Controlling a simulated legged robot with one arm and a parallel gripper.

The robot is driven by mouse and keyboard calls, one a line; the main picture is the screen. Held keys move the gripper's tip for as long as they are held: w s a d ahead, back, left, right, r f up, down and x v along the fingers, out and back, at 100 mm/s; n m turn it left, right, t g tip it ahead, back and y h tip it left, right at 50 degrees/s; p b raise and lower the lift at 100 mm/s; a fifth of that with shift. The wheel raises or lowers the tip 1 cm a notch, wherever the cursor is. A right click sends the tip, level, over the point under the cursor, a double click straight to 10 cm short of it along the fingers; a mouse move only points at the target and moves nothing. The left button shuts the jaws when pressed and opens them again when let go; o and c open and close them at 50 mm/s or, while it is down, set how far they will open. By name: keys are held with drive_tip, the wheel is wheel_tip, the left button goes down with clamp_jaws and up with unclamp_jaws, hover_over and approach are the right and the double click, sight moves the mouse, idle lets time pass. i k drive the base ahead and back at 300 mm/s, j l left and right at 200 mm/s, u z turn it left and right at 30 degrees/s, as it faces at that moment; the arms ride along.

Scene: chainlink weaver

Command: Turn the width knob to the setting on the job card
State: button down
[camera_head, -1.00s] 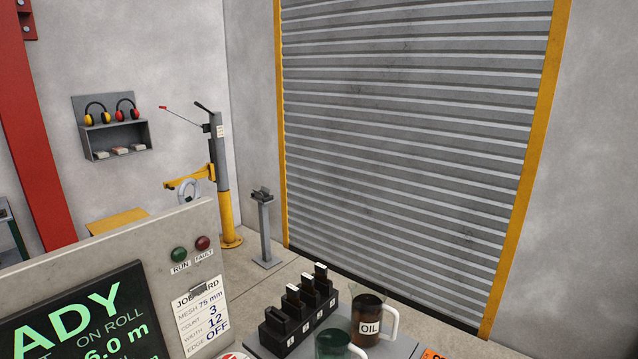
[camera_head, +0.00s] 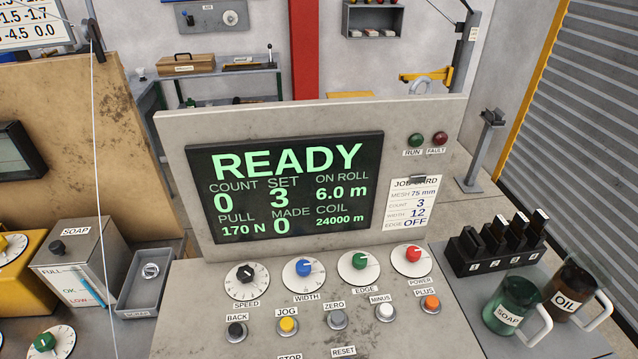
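The width knob (camera_head: 303,266) is blue on a round white dial, with the label WIDTH below it. It sits on the sloped console between the black speed knob (camera_head: 245,274) and the green edge knob (camera_head: 360,260). The dial's numbers are too small to read, so I cannot tell its setting. The job card (camera_head: 412,203) is clipped on the upright panel right of the screen. It reads mesh 75 mm, count 3, width 12, edge OFF. My gripper is not in view.
The screen (camera_head: 286,188) shows READY, count 0, set 3. A red power knob (camera_head: 412,254) and several push buttons share the console. At right stand a soap jug (camera_head: 509,306), an oil jug (camera_head: 570,290) and a black numbered rack (camera_head: 490,250). A soap box (camera_head: 82,262) stands left.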

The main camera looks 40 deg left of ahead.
sight(303, 266)
drive_tip(key=u, duration=0.45)
drive_tip(key=j+u, duration=0.15)
drive_tip(key=u, duration=0.25)
drive_tip(key=k+j+u, duration=0.1)
drive_tip(key=u, duration=0.75)
